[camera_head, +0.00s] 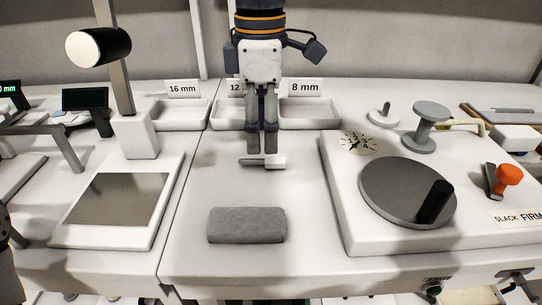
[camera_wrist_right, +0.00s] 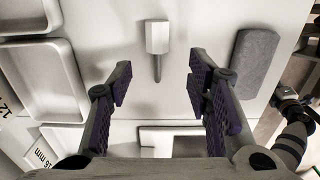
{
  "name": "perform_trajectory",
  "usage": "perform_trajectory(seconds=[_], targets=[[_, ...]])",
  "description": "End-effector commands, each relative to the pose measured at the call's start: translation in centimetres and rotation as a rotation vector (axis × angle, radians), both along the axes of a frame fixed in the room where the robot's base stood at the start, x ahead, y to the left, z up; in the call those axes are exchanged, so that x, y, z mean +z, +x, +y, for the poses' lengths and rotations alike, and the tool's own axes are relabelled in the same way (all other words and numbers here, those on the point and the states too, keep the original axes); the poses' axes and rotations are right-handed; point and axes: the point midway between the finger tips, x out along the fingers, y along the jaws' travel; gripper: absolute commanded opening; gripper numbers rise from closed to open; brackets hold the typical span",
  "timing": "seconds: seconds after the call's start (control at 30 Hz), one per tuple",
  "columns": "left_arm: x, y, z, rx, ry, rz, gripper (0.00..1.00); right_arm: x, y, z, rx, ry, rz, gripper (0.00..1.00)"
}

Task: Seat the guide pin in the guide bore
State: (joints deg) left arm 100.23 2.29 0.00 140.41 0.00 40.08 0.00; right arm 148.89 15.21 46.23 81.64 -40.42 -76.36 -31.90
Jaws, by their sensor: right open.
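The guide pin (camera_head: 275,161), a small piece with a pale block-like head and a thin grey shank, lies on its side on the white bench. In the head view its shank points left. It also shows in the right wrist view (camera_wrist_right: 157,37), ahead of the fingers and between their lines. My right gripper (camera_head: 262,150) points down just behind the pin, open with nothing between its fingers (camera_wrist_right: 157,82). I cannot make out the guide bore in either view.
Trays (camera_head: 310,115) labelled 16 mm, 12 and 8 mm stand behind. At right is a white fixture (camera_head: 345,215) with a dark disc (camera_head: 400,190) and orange knob (camera_head: 509,174). At left is a stand (camera_head: 140,135) with a plate.

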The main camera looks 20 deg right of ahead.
Motion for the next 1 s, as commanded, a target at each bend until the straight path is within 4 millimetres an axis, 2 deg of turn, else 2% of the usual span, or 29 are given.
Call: perform_trajectory(seconds=[0.3,0.53,0.57,0.7,0.77,1.0], targets=[[0.1,0.1,0.0,0.000,0.000,-0.005,0.40,-5.2,0.0,-0.4,0.001,0.001,0.000,0.46],[0.1,0.2,0.0,0.000,0.000,-0.005,0.40,-5.6,0.1,-0.4,0.000,0.000,-0.003,0.46],[0.1,0.2,0.0,0.000,0.000,-0.005,0.40,-5.5,0.1,-0.4,0.000,0.000,-0.003,0.44],[0.1,0.1,0.0,0.000,0.000,-0.005,0.40,-5.5,0.1,-0.4,0.000,0.000,-0.003,0.12],[0.1,0.1,0.0,0.000,0.000,-0.005,0.40,-5.5,0.1,-0.4,0.000,0.000,-0.003,0.00],[0.1,0.1,0.0,0.000,0.000,-0.005,0.40,-5.5,0.1,-0.4,0.000,0.000,-0.003,0.00]])
